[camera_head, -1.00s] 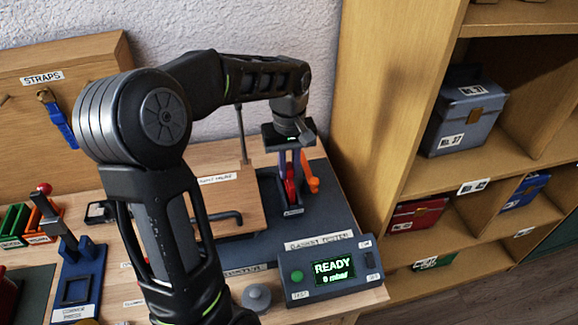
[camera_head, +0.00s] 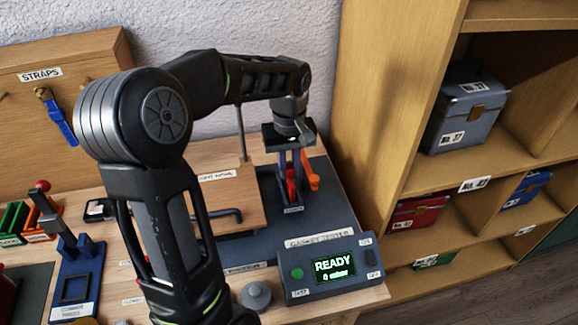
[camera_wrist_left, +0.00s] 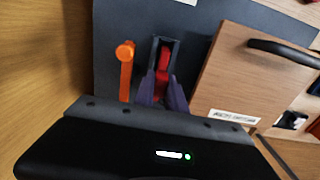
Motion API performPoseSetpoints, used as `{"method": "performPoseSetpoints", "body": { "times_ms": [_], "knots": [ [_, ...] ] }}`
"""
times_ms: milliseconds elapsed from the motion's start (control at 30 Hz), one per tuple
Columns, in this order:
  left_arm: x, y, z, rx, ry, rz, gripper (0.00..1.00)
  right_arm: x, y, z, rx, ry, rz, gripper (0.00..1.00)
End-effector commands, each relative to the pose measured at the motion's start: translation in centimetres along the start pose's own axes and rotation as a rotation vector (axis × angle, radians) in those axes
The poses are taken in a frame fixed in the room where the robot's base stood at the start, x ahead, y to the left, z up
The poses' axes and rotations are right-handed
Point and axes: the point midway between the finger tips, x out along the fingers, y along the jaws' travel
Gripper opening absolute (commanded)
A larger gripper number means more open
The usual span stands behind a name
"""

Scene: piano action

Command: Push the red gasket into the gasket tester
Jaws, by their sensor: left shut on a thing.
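The red gasket (camera_head: 291,189) is upright at a dark slotted holder on the gasket tester. It also shows in the left wrist view (camera_wrist_left: 163,68), inside the dark slot and between my finger pads. My left gripper (camera_head: 292,192) points down and is shut on the red gasket; its purple fingers also show in the wrist view (camera_wrist_left: 163,93). The fingers hide part of the gasket, so I cannot tell how deep it sits. The gasket tester's console (camera_head: 331,270) reads READY and 0 mbar. My right gripper is not in view.
An orange lever (camera_head: 311,179) stands close beside the holder, also in the wrist view (camera_wrist_left: 125,72). A wooden panel with a dark handle (camera_head: 228,217) lies to the left. A grey knob (camera_head: 256,295) is near the front. The wooden shelf (camera_head: 405,130) rises close at the right.

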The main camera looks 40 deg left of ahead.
Motion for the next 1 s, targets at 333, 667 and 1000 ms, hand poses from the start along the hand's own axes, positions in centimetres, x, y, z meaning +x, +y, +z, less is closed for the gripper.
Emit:
{"method": "performPoseSetpoints", "body": {
  "times_ms": [333,667,1000],
  "knots": [
    [0.8,0.0,0.0,0.000,0.000,0.000,0.00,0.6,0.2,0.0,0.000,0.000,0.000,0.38],
    [1.1,0.0,0.0,0.000,0.000,0.000,0.00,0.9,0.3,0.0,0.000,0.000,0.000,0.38],
    [1.2,0.0,0.0,0.000,0.000,0.000,0.41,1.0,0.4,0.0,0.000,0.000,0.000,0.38]
  ]
}}
